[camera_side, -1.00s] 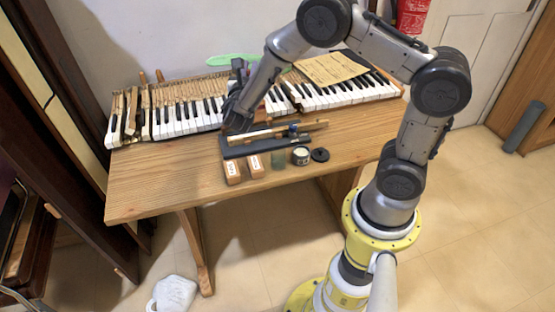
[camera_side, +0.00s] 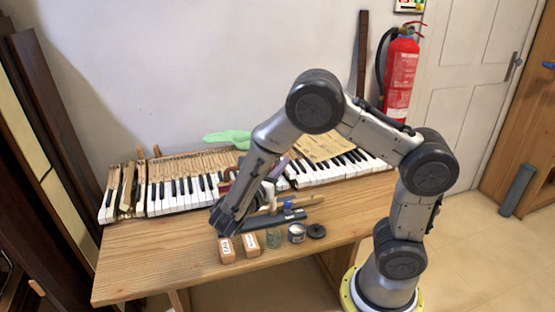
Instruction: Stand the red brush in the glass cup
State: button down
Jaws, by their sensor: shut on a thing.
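The glass cup (camera_side: 273,238) is a small, clear greenish cup. It stands upright near the table's front edge, right of two small wooden blocks, and I see nothing standing in it. My gripper (camera_side: 222,224) points down at the left end of a dark tray, behind the blocks and left of the cup. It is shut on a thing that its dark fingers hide. A small reddish-brown piece (camera_side: 226,174) shows beside my wrist; I cannot tell whether it is the red brush. No other part of the brush can be made out.
A labelled block (camera_side: 226,251) and another block (camera_side: 251,245) stand left of the cup. A small tin (camera_side: 297,233) and a black disc (camera_side: 317,231) are on its right. The dark tray (camera_side: 290,217) lies behind. Piano keys (camera_side: 178,190) line the back. The table's front left is clear.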

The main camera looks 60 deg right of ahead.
notch_tip(320, 180, down, 11)
dwell(1.3)
jog(key=c, duration=0.8)
grip_release()
jog(key=a, duration=1.3)
jog(key=shift+a, duration=0.4)
